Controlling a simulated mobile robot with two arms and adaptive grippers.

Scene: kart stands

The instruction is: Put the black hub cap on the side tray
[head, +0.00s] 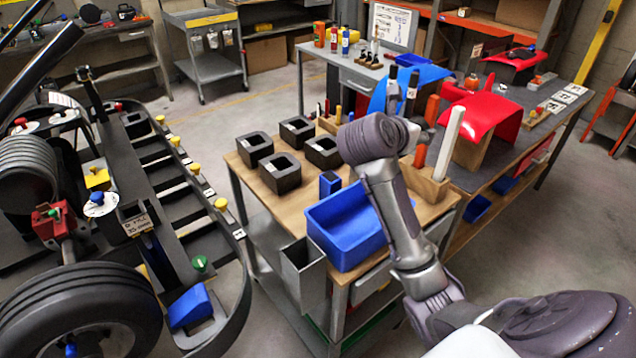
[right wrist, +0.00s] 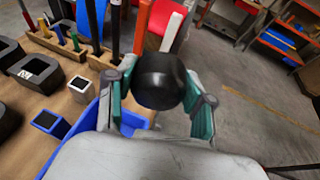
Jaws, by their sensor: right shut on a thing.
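In the right wrist view my right gripper (right wrist: 162,82) has its teal fingers on either side of a rounded black piece, the black hub cap (right wrist: 160,80), and is shut on it. It holds the cap above the wooden bench area, beside the blue bin (right wrist: 113,119). In the head view my right arm reaches over the bench, and its gripper and the cap are hidden there. The blue bin (head: 326,246) stands at the bench's front edge. A grey open metal box (head: 303,273) hangs at the bench's side. No tray is clearly marked as the side tray. My left gripper is not in view.
Several black square blocks (head: 280,172) stand on the wooden bench top (head: 300,205). A wooden rack (head: 428,186) with upright tools is behind the arm. A kart (head: 130,200) with a large tire (head: 80,312) is at left. Open floor (head: 560,230) lies right.

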